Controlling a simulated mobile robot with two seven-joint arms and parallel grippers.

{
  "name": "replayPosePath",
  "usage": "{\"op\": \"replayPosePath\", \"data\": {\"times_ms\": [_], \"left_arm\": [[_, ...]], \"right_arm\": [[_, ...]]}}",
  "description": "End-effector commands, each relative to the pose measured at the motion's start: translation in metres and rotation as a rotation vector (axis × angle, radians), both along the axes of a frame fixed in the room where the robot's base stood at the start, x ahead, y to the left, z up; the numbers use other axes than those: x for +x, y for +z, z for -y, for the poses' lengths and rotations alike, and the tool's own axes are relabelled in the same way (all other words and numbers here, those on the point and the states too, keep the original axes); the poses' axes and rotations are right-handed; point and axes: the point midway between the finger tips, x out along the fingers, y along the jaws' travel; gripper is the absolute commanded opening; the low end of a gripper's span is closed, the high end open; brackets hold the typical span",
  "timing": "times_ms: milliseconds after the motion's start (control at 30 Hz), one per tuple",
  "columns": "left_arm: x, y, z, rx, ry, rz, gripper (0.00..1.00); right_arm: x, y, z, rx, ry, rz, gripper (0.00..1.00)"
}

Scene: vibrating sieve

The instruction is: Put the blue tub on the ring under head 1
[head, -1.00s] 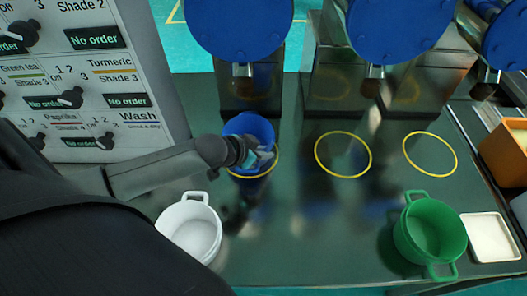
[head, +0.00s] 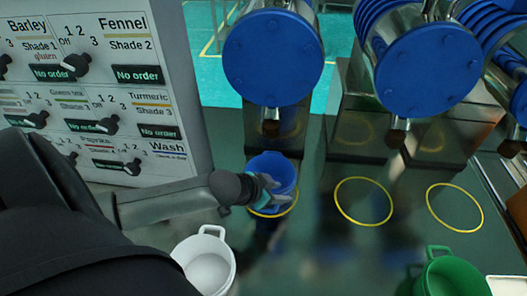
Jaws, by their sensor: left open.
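The blue tub (head: 272,170) stands upright at the leftmost yellow ring (head: 272,212), below the leftmost blue-faced head (head: 272,58). The ring's front edge shows below the tub; the rest is hidden. My left gripper (head: 268,188) is at the tub's near left side, with its fingers open beside the wall. I cannot tell whether they touch it. My right gripper is not in view.
A white tub (head: 207,262) stands in front, near my left arm. A green tub (head: 452,275) is at the front right. Two empty rings, the middle one (head: 363,201) and the right one (head: 455,207), lie on the dark table. A control panel (head: 100,90) stands at the left.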

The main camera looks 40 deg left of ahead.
Motion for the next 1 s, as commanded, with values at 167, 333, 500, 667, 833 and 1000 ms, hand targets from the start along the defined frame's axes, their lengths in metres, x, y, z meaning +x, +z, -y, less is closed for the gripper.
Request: {"op": "replayPosePath", "data": {"times_ms": [167, 333, 500, 667, 833, 1000], "left_arm": [[-0.022, 0.023, -0.005, 0.000, -0.002, -0.003, 0.46], [-0.040, 0.041, -0.009, 0.001, -0.001, -0.003, 0.46], [-0.053, 0.055, -0.012, -0.001, 0.000, -0.002, 0.46], [-0.061, 0.063, -0.014, -0.001, -0.001, 0.000, 0.46], [-0.064, 0.067, -0.015, 0.001, -0.001, 0.000, 0.46], [-0.064, 0.067, -0.015, 0.000, 0.000, 0.001, 0.46]], "right_arm": [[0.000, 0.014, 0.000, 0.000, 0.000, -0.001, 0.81], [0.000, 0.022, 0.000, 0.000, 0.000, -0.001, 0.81], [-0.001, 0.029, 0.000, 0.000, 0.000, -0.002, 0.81], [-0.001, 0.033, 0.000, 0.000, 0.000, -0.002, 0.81], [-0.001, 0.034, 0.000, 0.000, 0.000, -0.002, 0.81], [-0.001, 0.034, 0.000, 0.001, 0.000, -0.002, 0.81]]}}
